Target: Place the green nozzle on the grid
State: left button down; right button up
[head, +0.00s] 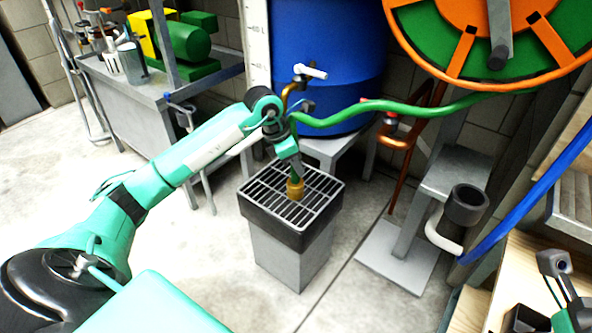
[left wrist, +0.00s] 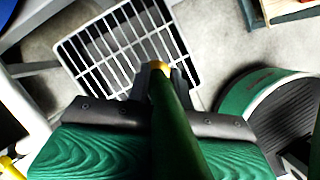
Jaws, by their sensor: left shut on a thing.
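The green nozzle is a green hose end with a brass tip (head: 295,188). My left gripper (head: 291,162) is shut on it and holds it with the tip pointing down over the middle of the grid. The grid (head: 257,196) is a barred grate with a black rim on a grey pedestal. In the left wrist view the nozzle (left wrist: 172,115) runs between the fingers, with the grid (left wrist: 100,52) beyond. I cannot tell whether the tip touches the bars. Part of my right gripper (head: 553,285) shows at the lower right; its jaw state is unclear.
The green hose (head: 400,105) runs from the gripper to the orange and green reel (head: 545,45). A blue barrel (head: 325,60) stands behind the grid. A grey stand with a black cup (head: 466,205) is to the right. Bare floor lies in front of the pedestal.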

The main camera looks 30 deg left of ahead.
pick_arm(q)
jog(key=shift+f, duration=0.7)
jog(key=shift+f, duration=0.1)
jog(key=c, duration=1.2)
grip_release()
jog(key=shift+c, duration=0.2)
